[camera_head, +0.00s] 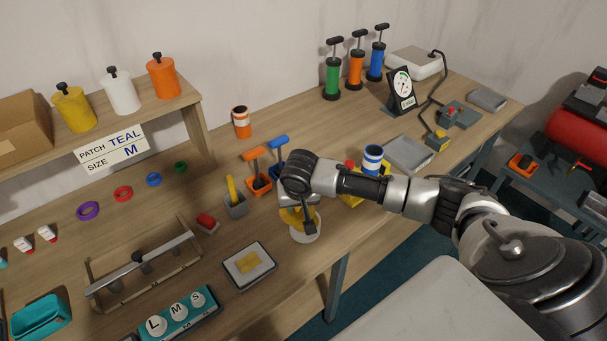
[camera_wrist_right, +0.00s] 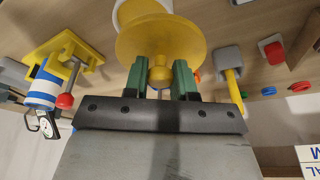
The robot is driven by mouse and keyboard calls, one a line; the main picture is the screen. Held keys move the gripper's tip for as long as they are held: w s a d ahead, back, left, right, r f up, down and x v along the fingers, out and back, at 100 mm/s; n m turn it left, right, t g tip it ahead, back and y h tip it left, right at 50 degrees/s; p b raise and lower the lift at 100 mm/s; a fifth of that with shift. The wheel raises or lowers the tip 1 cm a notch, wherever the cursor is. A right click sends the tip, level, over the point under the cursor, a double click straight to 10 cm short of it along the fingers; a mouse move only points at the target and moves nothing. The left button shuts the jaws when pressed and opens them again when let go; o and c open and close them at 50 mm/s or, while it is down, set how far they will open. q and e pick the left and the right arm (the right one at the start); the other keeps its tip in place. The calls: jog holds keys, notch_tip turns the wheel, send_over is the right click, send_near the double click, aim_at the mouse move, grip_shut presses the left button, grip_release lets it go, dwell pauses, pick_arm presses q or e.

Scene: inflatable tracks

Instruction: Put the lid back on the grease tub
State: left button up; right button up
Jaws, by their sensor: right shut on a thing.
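The grease tub is the white round tub (camera_head: 305,235) near the front edge of the bench, below my right gripper (camera_head: 301,210). Its yellow lid (camera_head: 288,216) is a round disc with a knob. In the right wrist view, the green fingers of my right gripper (camera_wrist_right: 160,78) are shut on the knob of the lid (camera_wrist_right: 160,42). The white tub (camera_wrist_right: 138,10) shows just behind the lid there, and the lid covers most of it. I cannot tell whether lid and tub touch. My left gripper is not in view.
A grey holder (camera_head: 236,207) with a yellow handle stands left of the tub. A grey tray (camera_head: 265,278) with a yellow patch lies at front left. A blue-and-white striped can (camera_head: 372,158) and a yellow stand (camera_head: 351,201) are to the right.

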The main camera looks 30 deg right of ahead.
jog(key=d, duration=0.1)
jog(key=d+p, duration=0.1)
jog(key=shift+w+d+r+m, duration=0.1)
jog(key=shift+w+d+m, duration=0.3)
jog(key=shift+d, duration=0.2)
jog(key=shift+w+a+f+b, duration=0.15)
jog(key=shift+f+b, duration=0.35)
jog(key=shift+f, duration=0.2)
jog(key=shift+f+b, duration=0.25)
jog(key=shift+b, duration=0.1)
notch_tip(320, 180, down, 3)
jog(key=b, duration=0.3)
jog(key=shift+r, duration=0.15)
jog(key=shift+f+b, duration=0.5)
jog(key=shift+f, duration=0.6)
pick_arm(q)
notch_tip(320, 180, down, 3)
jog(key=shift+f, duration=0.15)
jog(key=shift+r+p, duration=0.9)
pick_arm(e)
jog(key=shift+r, duration=0.1)
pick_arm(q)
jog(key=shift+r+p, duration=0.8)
pick_arm(e)
jog(key=shift+f, duration=0.2)
